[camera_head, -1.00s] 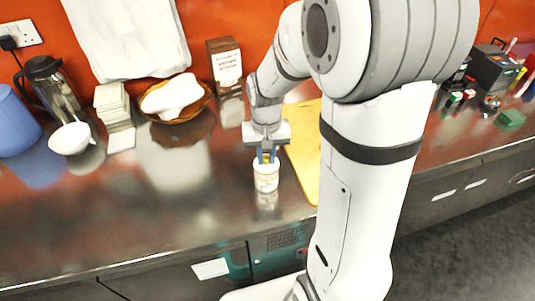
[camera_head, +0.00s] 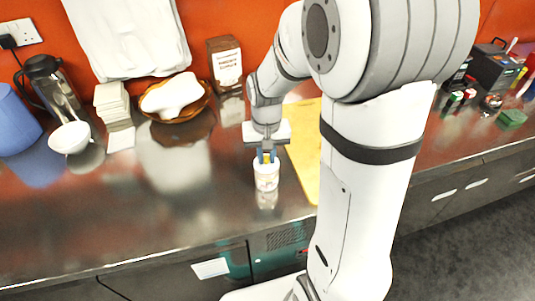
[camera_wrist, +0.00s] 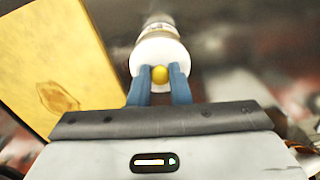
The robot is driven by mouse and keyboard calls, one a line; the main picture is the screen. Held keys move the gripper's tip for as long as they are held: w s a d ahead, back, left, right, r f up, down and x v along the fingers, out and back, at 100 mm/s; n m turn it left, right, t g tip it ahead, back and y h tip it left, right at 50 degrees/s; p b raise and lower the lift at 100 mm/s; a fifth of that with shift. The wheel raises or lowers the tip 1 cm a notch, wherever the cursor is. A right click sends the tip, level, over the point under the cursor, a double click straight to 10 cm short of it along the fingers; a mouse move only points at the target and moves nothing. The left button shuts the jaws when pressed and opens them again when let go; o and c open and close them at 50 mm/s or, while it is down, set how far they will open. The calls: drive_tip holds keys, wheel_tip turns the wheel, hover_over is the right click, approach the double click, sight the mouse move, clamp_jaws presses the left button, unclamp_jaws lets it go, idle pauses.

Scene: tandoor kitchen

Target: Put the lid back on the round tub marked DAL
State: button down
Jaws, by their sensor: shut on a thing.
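The small round white tub (camera_head: 266,178) with a printed band stands upright on the steel counter, left of the yellow board. Its printing is too small to read. In the wrist view, the tub (camera_wrist: 158,29) shows beyond the white lid (camera_wrist: 160,52), which has a round yellow knob (camera_wrist: 160,74). My gripper (camera_head: 266,158) points down right over the tub, its blue fingers shut on the yellow knob. The lid is at the tub's top and looks lined up with it. I cannot tell whether it is fully seated.
A yellow board (camera_head: 304,150) lies close to the right of the tub. A brown box (camera_head: 225,63), a basket with a white cloth (camera_head: 176,95), a white bowl (camera_head: 70,138) and a blue container (camera_head: 17,122) stand further left. The counter's front left is clear.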

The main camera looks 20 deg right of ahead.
drive_tip(key=c, duration=0.8)
unclamp_jaws()
drive_tip(key=shift+r, duration=0.1)
drive_tip(key=shift+r+p, duration=2.65)
drive_tip(key=shift+r, duration=0.8)
drive_tip(key=shift+c, duration=0.4)
clamp_jaws()
drive_tip(key=shift+f, duration=0.15)
